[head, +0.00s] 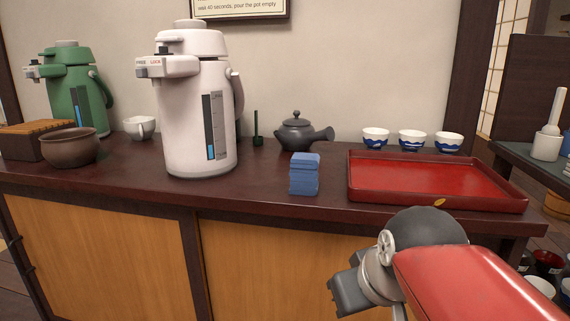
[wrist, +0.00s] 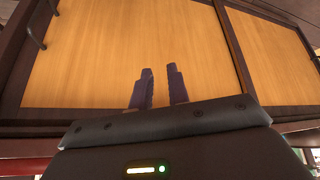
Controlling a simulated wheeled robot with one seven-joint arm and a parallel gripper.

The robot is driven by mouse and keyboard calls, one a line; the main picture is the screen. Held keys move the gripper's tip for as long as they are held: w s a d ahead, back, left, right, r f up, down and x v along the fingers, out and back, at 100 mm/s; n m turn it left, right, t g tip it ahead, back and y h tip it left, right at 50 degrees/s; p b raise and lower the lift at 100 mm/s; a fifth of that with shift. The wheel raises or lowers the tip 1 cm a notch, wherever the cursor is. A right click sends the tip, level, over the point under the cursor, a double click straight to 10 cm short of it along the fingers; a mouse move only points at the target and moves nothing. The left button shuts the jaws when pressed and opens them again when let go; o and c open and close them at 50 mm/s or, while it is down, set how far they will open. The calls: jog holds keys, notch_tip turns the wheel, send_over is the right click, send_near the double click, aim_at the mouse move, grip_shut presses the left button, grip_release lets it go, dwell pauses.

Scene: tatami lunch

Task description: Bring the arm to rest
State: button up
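My red and dark grey arm reaches in from the lower right of the head view, in front of the counter. My gripper shows in the wrist view (wrist: 161,88) with two dark purple fingers that stand apart with a gap between them. Nothing is between the fingers. The fingers point toward the wooden cabinet doors (wrist: 110,45) below the counter top. In the head view the fingers are hidden behind the arm's end or too small to make out.
The dark counter (head: 265,190) holds a white dispenser (head: 198,120), a green dispenser (head: 78,95), a brown bowl (head: 69,148), a dark teapot (head: 296,133), a stacked blue block (head: 304,175) and a red tray (head: 430,180). Several blue-white cups (head: 411,139) stand behind the tray.

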jog(key=s+d+f+m, duration=0.35)
jog(key=s+f, duration=0.25)
jog(key=f, duration=0.2)
notch_tip(320, 180, up, 12)
jog(key=d+h+p, duration=0.1)
jog(key=p, duration=1.1)
jog(key=shift+s+g, duration=0.4)
jog(key=shift+f, duration=0.15)
